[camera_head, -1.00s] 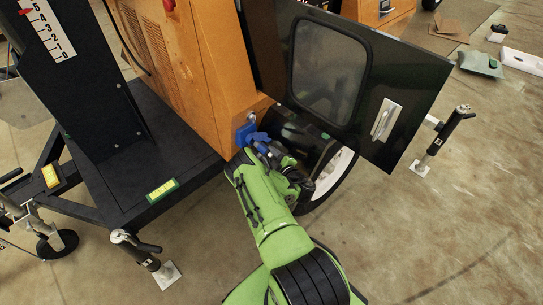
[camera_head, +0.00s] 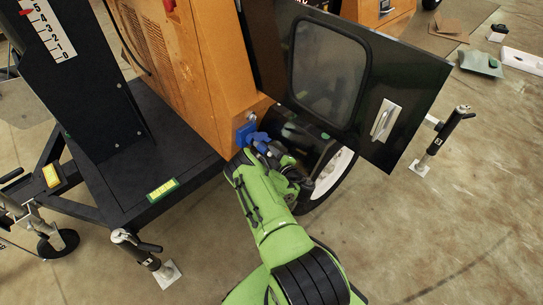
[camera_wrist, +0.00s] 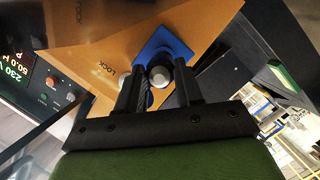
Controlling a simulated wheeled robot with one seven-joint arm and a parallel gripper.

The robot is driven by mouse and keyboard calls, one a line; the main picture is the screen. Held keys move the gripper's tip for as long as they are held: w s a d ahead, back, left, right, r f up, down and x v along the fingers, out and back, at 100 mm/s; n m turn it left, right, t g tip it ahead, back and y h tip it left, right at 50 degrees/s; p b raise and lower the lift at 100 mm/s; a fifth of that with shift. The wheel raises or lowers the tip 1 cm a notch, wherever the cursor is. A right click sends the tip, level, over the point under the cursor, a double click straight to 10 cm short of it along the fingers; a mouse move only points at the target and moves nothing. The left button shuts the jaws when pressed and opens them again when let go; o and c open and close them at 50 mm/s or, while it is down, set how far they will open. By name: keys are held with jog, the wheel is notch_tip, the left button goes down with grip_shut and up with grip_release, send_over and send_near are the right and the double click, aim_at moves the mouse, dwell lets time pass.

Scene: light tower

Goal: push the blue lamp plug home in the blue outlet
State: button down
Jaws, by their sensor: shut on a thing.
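The blue outlet (camera_head: 242,134) is on the lower side of the orange cabinet, near its corner. The blue lamp plug (camera_head: 257,137) is right in front of it, lined up with its face. They seem to touch, but I cannot tell how deep the plug sits. My gripper (camera_head: 267,149) is shut on the plug from the lower right. In the wrist view the blue outlet plate (camera_wrist: 168,42) lies just beyond the dark fingers of my gripper (camera_wrist: 160,88). The fingers hide much of the plug there.
A black open door (camera_head: 365,85) with a window and handle hangs to the right of the outlet. A wheel (camera_head: 332,175) is just below it. A black trailer deck (camera_head: 135,165) lies left. Stabiliser jacks (camera_head: 440,140) stand on the floor. Open floor is at the lower right.

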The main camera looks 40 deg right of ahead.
jog(key=shift+w+b, duration=0.3)
jog(key=shift+w, duration=1.15)
jog(key=c, duration=0.7)
grip_release()
jog(key=shift+o, duration=0.2)
jog(key=p+v, duration=1.4)
jog(key=v, duration=0.1)
jog(key=shift+s, duration=0.35)
jog(key=shift+a, duration=0.1)
